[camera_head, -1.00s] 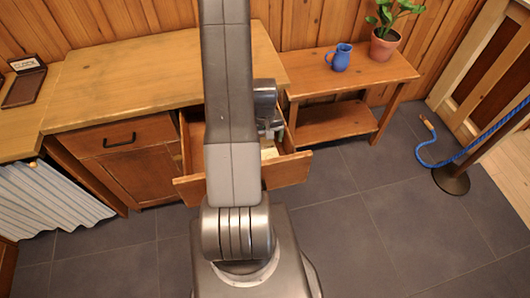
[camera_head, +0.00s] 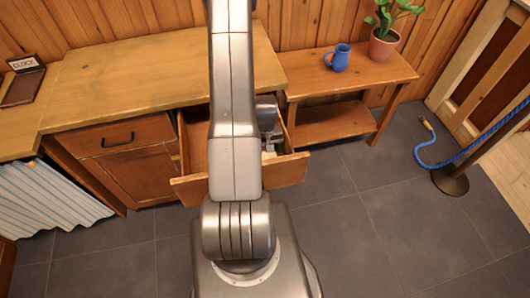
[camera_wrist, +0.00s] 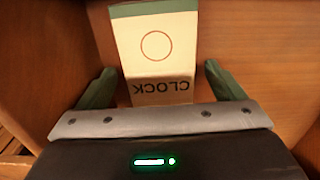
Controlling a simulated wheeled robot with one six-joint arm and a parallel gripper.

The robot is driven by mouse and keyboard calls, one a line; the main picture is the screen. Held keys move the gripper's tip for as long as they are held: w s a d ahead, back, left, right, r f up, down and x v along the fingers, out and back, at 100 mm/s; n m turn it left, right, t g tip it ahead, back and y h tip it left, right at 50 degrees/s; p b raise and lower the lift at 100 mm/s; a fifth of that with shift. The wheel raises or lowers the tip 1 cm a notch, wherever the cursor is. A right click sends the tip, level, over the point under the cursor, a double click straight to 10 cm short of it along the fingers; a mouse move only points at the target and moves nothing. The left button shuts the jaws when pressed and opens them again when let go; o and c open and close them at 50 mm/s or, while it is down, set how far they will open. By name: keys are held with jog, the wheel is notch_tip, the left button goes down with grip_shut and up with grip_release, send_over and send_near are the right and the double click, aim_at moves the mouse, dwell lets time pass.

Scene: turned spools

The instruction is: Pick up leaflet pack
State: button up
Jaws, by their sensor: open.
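The leaflet pack (camera_wrist: 155,45) is a pale block with a dark green band, a circle and the word CLOCK, upside down in the wrist view. It lies inside the open wooden drawer (camera_head: 284,171). My gripper (camera_wrist: 159,70) is open, with one green finger on each side of the pack's near end. Gaps show between the fingers and the pack. In the head view my arm hides much of the drawer and most of the pack.
The drawer walls stand close on both sides in the wrist view. The counter top (camera_head: 150,75) is above the drawer.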

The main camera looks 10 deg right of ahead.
jog(key=c, duration=1.1)
jog(key=shift+c, duration=0.2)
